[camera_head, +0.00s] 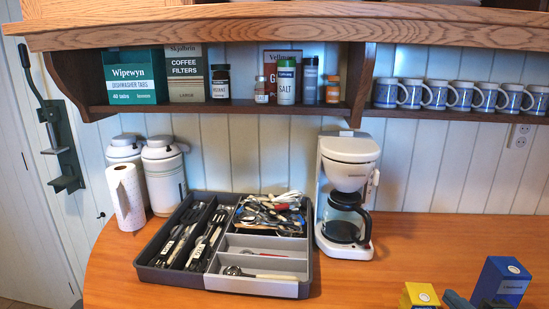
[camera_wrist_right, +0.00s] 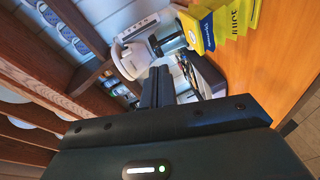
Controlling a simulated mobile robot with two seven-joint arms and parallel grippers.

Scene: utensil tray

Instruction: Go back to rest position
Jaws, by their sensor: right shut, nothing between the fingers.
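My right gripper (camera_wrist_right: 157,72) is shut and empty, its dark fingers together in the wrist view. In the head view a dark part (camera_head: 460,300), likely its tip, shows at the bottom edge, between a yellow box (camera_head: 420,296) and a blue box (camera_head: 502,281). The grey utensil tray (camera_head: 308,245) sits on the wooden counter with black-handled utensils at left, a jumble of cutlery at upper right and a few pieces in the front compartments. My left gripper is not in view.
A white coffee maker (camera_head: 350,168) stands right of the tray. A paper towel roll (camera_head: 124,197) and two white canisters (camera_head: 163,174) stand at left. A shelf (camera_head: 220,108) with boxes, jars and mugs hangs above. The counter (camera_head: 445,240) between coffee maker and boxes is clear.

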